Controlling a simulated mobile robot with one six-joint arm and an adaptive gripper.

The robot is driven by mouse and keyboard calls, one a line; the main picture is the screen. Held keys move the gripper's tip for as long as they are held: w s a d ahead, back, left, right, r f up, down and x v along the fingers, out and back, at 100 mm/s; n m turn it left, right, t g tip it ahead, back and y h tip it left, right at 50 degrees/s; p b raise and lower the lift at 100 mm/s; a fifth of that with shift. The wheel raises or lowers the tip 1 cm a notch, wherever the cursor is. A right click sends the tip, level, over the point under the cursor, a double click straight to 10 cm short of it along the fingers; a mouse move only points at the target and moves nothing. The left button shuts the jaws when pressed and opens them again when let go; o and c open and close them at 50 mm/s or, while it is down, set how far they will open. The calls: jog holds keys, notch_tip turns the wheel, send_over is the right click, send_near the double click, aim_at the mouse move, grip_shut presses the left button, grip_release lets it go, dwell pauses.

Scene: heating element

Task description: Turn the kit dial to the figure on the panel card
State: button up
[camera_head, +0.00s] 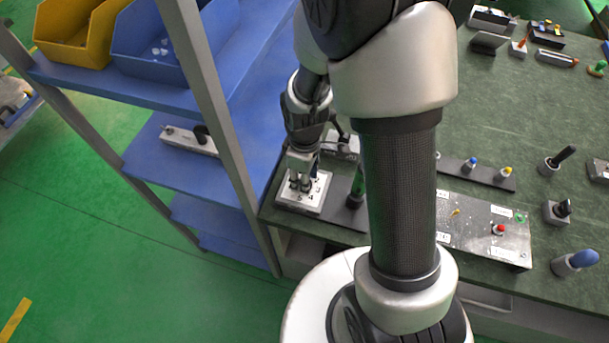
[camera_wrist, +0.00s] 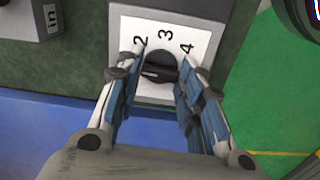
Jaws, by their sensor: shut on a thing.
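The kit dial (camera_wrist: 160,66) is a black round knob with a raised grip bar, in the middle of a white numbered plate (camera_wrist: 205,34). The figures 2, 3 and 4 show along the plate's upper part in the wrist view. A pale mark on the knob lies toward its left side, below the 2. My gripper (camera_wrist: 157,70) is closed on the dial, one finger on each side, and its fingers cover parts of the plate. In the head view my gripper (camera_head: 300,180) points down onto the plate (camera_head: 292,203). I cannot make out a panel card with a readable figure.
A blue shelf rack (camera_head: 225,105) stands close to the left of the dial. A grey panel with buttons (camera_head: 480,235) lies further right on the green bench, among several small tools.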

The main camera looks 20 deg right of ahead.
jog(key=m, duration=0.3)
jog(key=shift+m+p, duration=0.35)
jog(key=shift+m, duration=0.05)
jog(key=m, duration=0.4)
jog(key=shift+m+p, duration=0.3)
jog(key=m, duration=0.4)
jog(key=shift+m+p, duration=0.4)
jog(key=shift+m, duration=1.9)
jog(key=o, duration=1.1)
jog(key=shift+c, duration=0.2)
jog(key=shift+r, duration=0.1)
